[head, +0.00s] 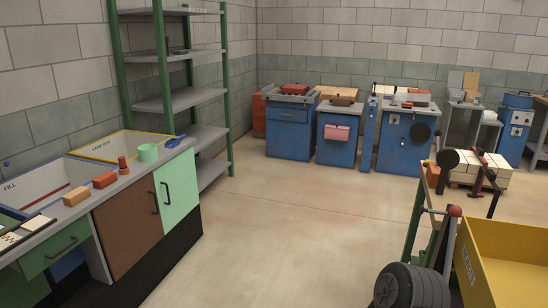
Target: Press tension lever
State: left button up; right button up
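A grey bar with a red knob (455,211) stands at the lower right beside a yellow bin; it looks like a lever, but I cannot tell whether it is the tension lever. Dark round weights (410,286) sit below it at the bottom edge. Other dark bars with a black disc (447,158) and a red part stand just behind it. Neither of my grippers shows in the head view.
A green-framed shelf (190,100) and blue machine cabinets (289,135) stand behind. The yellow bin (510,255) fills the lower right. The middle floor (270,230) is clear.

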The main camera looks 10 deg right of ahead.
aim_at(437, 132)
jog(key=i+l+z, duration=0.15)
jog(key=z, duration=0.25)
jog(key=i+z, duration=0.75)
jog(key=i+j+z, duration=0.1)
jog(key=z, duration=0.25)
jog(key=i+j, duration=0.05)
jog(key=i, duration=0.05)
